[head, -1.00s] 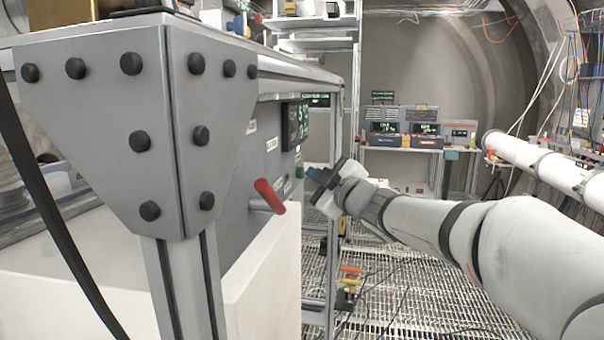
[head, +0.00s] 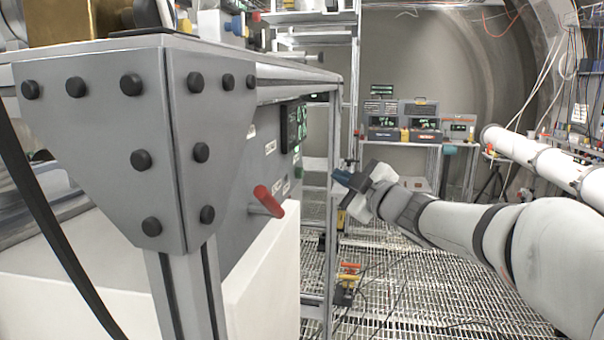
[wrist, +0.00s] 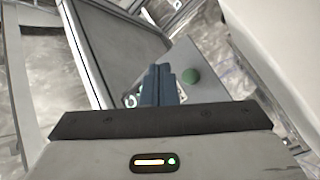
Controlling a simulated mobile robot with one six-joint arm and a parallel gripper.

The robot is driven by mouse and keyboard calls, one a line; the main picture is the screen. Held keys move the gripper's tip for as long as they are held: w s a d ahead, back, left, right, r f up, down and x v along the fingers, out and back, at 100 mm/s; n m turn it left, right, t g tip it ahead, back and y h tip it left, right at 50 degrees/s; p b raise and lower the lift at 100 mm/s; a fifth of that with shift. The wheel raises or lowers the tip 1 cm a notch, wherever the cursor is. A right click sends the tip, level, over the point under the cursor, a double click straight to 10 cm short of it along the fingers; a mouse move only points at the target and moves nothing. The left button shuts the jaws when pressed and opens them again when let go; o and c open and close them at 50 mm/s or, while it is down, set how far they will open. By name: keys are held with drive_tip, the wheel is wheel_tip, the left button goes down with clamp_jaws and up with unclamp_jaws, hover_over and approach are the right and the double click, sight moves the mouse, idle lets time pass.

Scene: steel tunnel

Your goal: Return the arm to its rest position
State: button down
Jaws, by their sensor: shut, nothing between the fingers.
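My arm reaches in from the right side of the head view. My gripper (head: 342,177) is at its left end, in open air to the right of the grey panel (head: 285,165) and its red-handled lever (head: 268,200). A gap shows between the gripper and the panel. In the wrist view, the gripper's blue-grey fingers (wrist: 158,84) are together with nothing held. Beyond the fingertips is a grey plate with a round green button (wrist: 190,76).
A metal frame with a bolted corner plate (head: 110,140) stands close on the left. A white pipe (head: 545,165) runs along the right wall. A bench with instruments (head: 415,130) stands at the back. The grated floor (head: 420,285) below the arm is mostly open, with some cables.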

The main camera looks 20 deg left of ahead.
drive_tip(key=s+d+f+m+h, duration=0.3)
drive_tip(key=d+f+m+h, duration=0.25)
drive_tip(key=d, duration=0.45)
drive_tip(key=s+d+f+m+h, duration=0.35)
drive_tip(key=d+m+h, duration=0.3)
drive_tip(key=d, duration=0.35)
drive_tip(key=s+d+f+m+g, duration=0.2)
drive_tip(key=s+f, duration=0.3)
drive_tip(key=s, duration=0.3)
drive_tip(key=s+d+f+m+g+h, duration=0.1)
drive_tip(key=s+d+f+m+g, duration=0.1)
drive_tip(key=s+f+g, duration=0.2)
drive_tip(key=s+d+f+m+g+h, duration=0.1)
drive_tip(key=s+d+f+m+g, duration=0.1)
drive_tip(key=s+f, duration=0.5)
drive_tip(key=s+m+g, duration=0.1)
drive_tip(key=s, duration=0.4)
drive_tip(key=shift+f, duration=0.25)
